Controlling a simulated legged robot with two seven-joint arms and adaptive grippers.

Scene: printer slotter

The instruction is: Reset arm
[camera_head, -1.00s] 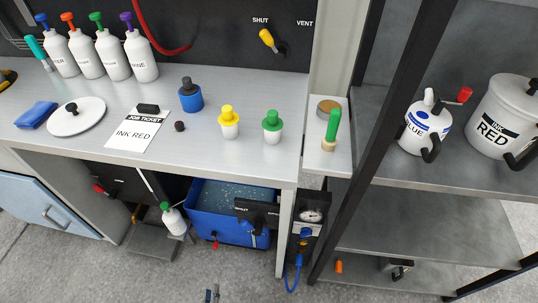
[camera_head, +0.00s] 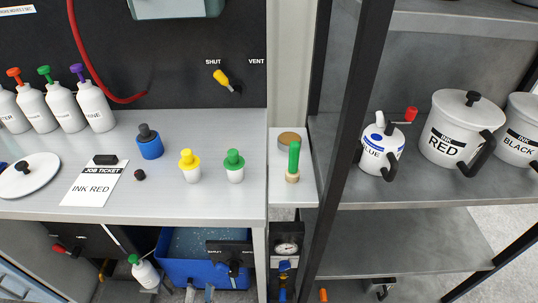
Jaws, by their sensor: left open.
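The rest of my left arm is out of the frame. My right gripper is not in view.
The bench (camera_head: 140,196) holds a job ticket (camera_head: 93,186) reading INK RED, a blue jar (camera_head: 149,143), a yellow-capped cup (camera_head: 190,167) and a green-capped cup (camera_head: 234,167). A shelf at the right holds the blue pot (camera_head: 381,148) and red ink pot (camera_head: 455,130).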

